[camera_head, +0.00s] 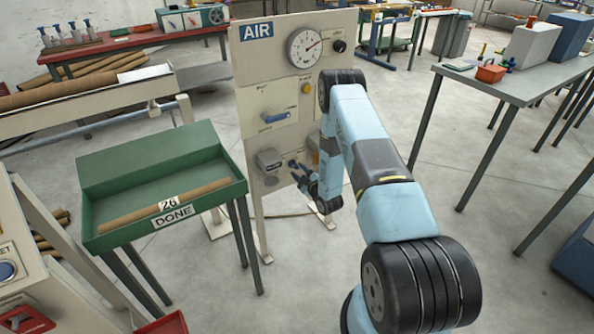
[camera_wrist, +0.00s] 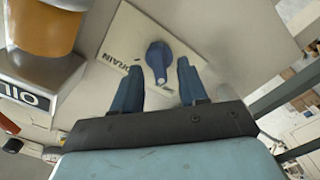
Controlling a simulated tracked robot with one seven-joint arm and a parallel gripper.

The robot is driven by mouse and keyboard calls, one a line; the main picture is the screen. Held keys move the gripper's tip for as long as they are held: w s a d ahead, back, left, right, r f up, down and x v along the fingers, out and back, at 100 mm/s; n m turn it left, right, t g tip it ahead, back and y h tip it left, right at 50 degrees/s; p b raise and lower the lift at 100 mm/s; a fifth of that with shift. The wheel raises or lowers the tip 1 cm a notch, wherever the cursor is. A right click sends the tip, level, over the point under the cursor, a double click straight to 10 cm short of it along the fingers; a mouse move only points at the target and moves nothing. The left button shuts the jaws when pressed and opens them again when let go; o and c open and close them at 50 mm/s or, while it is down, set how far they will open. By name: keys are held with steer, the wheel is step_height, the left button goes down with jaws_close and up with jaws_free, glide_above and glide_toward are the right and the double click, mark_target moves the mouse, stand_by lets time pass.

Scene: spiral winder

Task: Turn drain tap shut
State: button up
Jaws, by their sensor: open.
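The drain tap (camera_wrist: 158,58) is a small blue knob with a pointed handle on a pale plate (camera_wrist: 117,42) marked DRAIN. In the wrist view it sits just beyond and between the two blue fingers of my gripper (camera_wrist: 159,82). The fingers are apart, with nothing visibly held; I cannot tell whether they touch the knob. In the head view my gripper (camera_head: 301,172) is at the lower part of the cream AIR panel (camera_head: 270,90), with the tap (camera_head: 293,163) small and partly hidden there.
A grey fitting with an amber bowl (camera_wrist: 45,28) and an OIL label stands close left of my gripper in the wrist view. Higher on the panel are a blue lever (camera_head: 275,117) and a gauge (camera_head: 304,48). A green DONE tray (camera_head: 160,180) stands left of the panel.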

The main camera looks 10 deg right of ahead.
steer(key=v, duration=1.1)
steer(key=shift+s, duration=0.15)
steer(key=shift+d, duration=0.1)
